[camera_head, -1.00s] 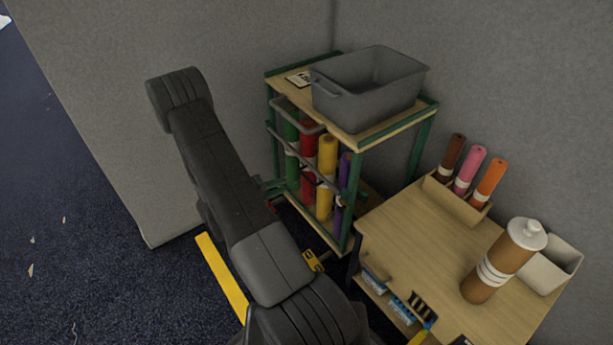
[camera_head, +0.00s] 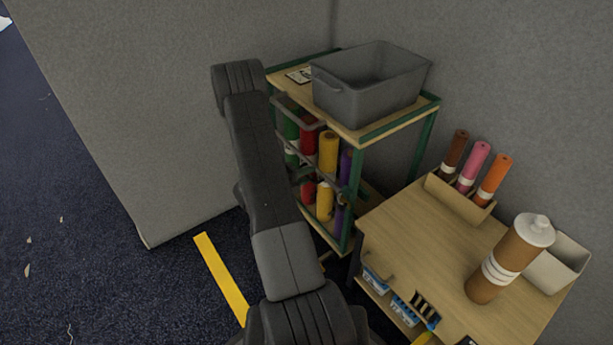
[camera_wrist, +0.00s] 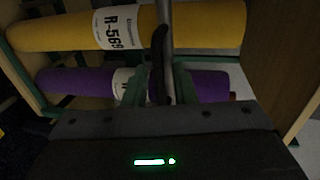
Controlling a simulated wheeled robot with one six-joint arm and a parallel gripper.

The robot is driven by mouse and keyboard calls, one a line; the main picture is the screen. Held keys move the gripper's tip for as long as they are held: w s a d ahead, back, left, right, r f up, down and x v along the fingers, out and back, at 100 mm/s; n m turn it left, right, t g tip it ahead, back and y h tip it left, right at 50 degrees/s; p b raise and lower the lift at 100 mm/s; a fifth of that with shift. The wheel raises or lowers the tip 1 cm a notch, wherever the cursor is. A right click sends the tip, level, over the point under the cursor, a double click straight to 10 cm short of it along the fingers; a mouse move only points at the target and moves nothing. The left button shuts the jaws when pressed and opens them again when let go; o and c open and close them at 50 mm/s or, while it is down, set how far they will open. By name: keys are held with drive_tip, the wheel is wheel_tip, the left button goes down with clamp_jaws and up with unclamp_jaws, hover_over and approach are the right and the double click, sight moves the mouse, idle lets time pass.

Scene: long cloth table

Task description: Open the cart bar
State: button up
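The cart (camera_head: 357,190) has a green frame and wooden shelves and stands against the grey partitions. A thin dark bar (camera_head: 326,182) runs across its front, before upright red, yellow and purple rolls. My arm hides the bar's left part. My gripper (camera_head: 300,174) is at the bar, partly hidden by my arm. In the wrist view, the bar (camera_wrist: 165,22) runs down between the two green fingers of my gripper (camera_wrist: 160,88), with a dark curved piece beside it. The fingers are close to it on both sides; I cannot tell whether they press on it.
A grey bin (camera_head: 370,85) sits on the cart's top. A wooden table (camera_head: 425,235) at the right, close to the cart, holds a brown bottle (camera_head: 508,260), a rack of small rolls (camera_head: 455,200) and a white box (camera_head: 558,264).

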clamp_jaws()
drive_tip(key=shift+s+a, duration=0.1)
drive_tip(key=shift+a, duration=0.05)
